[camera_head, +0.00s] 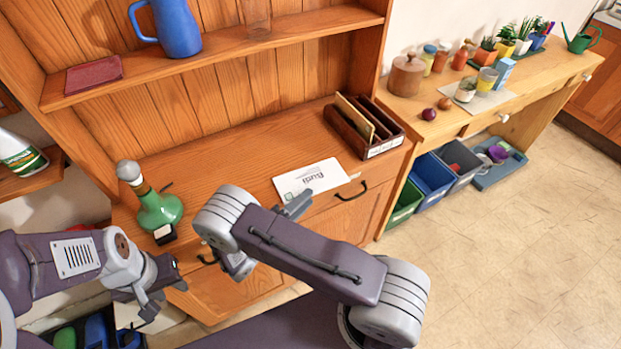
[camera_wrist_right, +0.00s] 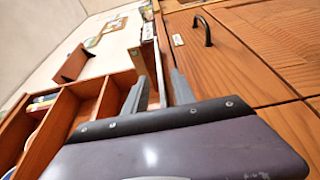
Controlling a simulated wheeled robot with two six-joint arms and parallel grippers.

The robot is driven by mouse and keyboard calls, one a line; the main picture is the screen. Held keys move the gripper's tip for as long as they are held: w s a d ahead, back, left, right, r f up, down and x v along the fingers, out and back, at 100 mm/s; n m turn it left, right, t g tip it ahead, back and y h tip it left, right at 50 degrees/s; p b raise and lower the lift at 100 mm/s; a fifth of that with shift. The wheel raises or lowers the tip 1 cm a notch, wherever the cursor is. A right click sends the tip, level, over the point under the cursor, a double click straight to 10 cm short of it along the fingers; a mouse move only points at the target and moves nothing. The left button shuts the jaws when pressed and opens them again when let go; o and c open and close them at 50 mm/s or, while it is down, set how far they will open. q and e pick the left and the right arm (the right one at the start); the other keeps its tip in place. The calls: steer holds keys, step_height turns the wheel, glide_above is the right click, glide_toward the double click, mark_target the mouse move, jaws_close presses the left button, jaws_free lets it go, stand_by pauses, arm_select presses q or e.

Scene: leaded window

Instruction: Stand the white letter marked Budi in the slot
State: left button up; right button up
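The white letter marked Budi (camera_head: 312,178) lies flat on the wooden desk near its front edge, its writing facing up. The brown letter rack (camera_head: 383,148) with the slot stands to its right at the back, with a tan card standing in it and a label on its front. My right gripper (camera_head: 292,207) is at the letter's near edge, partly hidden by my own arm. In the right wrist view its fingers (camera_wrist_right: 156,90) are apart, with a thin pale edge between them, perhaps the letter. My left gripper (camera_head: 162,300) hangs empty and open in front of the desk, left of the letter.
A green bottle-shaped object (camera_head: 157,207) stands on the desk at the left. A shelf above holds a blue jug (camera_head: 178,27) and a red book (camera_head: 94,75). A drawer handle (camera_head: 351,191) is below the letter. A side table (camera_head: 470,100) with plants and jars stands right.

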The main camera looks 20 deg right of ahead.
mark_target(314, 185)
steer(key=x, duration=0.3)
steer(key=shift+d, duration=0.25)
steer(key=shift+s, duration=0.1)
jaws_close()
steer(key=s+d+r+p, duration=0.2)
steer(key=s+r+p, duration=0.9)
steer(key=shift+d+p, duration=0.25)
steer(key=shift+p, duration=0.15)
